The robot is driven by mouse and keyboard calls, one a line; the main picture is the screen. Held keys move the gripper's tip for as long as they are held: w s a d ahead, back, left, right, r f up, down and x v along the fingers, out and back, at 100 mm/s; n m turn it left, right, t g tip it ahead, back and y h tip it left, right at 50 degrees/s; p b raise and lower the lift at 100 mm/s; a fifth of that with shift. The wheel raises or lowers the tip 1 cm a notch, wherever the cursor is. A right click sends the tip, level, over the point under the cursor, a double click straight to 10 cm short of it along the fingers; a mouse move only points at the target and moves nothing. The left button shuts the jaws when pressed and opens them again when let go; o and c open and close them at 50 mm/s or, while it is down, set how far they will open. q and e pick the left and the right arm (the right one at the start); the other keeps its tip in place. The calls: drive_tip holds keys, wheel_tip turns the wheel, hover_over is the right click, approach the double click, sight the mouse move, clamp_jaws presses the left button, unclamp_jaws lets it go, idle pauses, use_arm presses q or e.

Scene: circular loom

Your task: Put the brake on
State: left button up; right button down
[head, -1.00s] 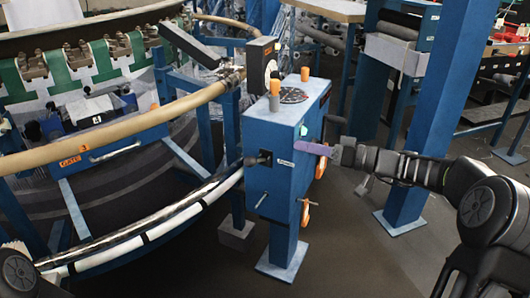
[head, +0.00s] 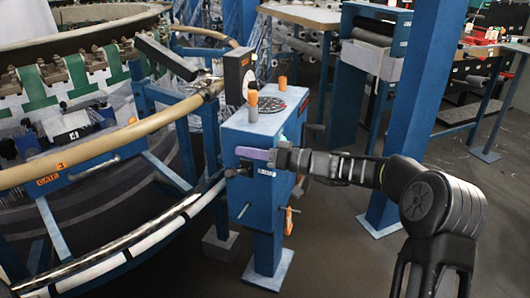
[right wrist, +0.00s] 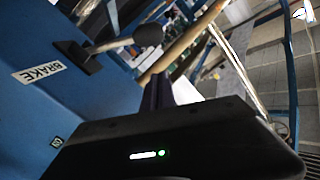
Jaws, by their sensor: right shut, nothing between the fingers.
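The blue control box (head: 250,133) stands on a post in the middle of the head view. Its label (right wrist: 40,72) reads BRAKE in the right wrist view. The brake lever (right wrist: 110,44), a grey rod with a round black knob, sticks out from a black base beside that label. In the head view the lever (head: 242,170) is small, just below my gripper tip. My right gripper (head: 255,154) is shut and empty, its purple fingers across the box front above the label. In the right wrist view its fingers (right wrist: 158,92) are near the lever, apparently apart from it. My left gripper is out of view.
Orange knobs (head: 252,105) and a round dial stand on the box top. The loom's tan ring rail (head: 120,140) and white lower rail (head: 150,240) curve past on the left. A blue column (head: 415,90) stands to the right, with floor between.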

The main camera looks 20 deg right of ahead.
sight(236, 172)
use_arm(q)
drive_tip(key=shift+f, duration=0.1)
use_arm(e)
drive_tip(key=shift+s+a+f, duration=0.15)
drive_tip(key=shift+a+f, duration=0.05)
drive_tip(key=shift+f, duration=0.3)
drive_tip(key=shift+s+a+f, duration=0.2)
drive_tip(key=shift+f, duration=0.35)
drive_tip(key=shift+s+a+f, duration=0.15)
drive_tip(key=shift+a+f, duration=0.05)
drive_tip(key=shift+f, duration=0.3)
